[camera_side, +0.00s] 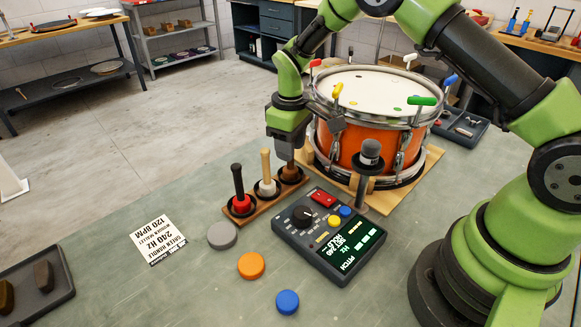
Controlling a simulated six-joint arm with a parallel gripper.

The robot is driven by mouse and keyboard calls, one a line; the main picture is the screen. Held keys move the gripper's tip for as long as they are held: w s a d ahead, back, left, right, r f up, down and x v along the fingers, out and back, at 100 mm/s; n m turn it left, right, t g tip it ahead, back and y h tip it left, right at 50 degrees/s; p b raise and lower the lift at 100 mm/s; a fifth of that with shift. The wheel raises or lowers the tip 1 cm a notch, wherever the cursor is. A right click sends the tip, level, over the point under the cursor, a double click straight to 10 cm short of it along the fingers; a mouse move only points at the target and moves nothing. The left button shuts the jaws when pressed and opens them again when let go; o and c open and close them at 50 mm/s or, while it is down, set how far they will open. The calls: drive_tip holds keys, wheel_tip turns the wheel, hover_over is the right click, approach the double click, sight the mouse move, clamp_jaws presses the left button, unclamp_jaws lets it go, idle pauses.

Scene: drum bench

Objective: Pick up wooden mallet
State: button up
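A wooden rack (252,211) on the bench holds three upright mallets in a row. The left one (241,203) has a black handle and red head. The middle one (266,186) has a pale wood handle and white head. The right one (290,169) has a brown wooden shaft, and its upper part is hidden by my gripper. My gripper (288,149) points down right at the top of this brown mallet. Its fingertips are small and partly hidden, so I cannot tell whether they are open or closed on it.
An orange drum (347,147) with coloured-handled keys stands close right of my gripper. A control box (300,236) and a post with a dark knob (366,176) are in front. Grey, orange and blue discs, a printed card (158,239) and a dark tray (62,279) lie leftward.

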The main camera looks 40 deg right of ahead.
clamp_jaws()
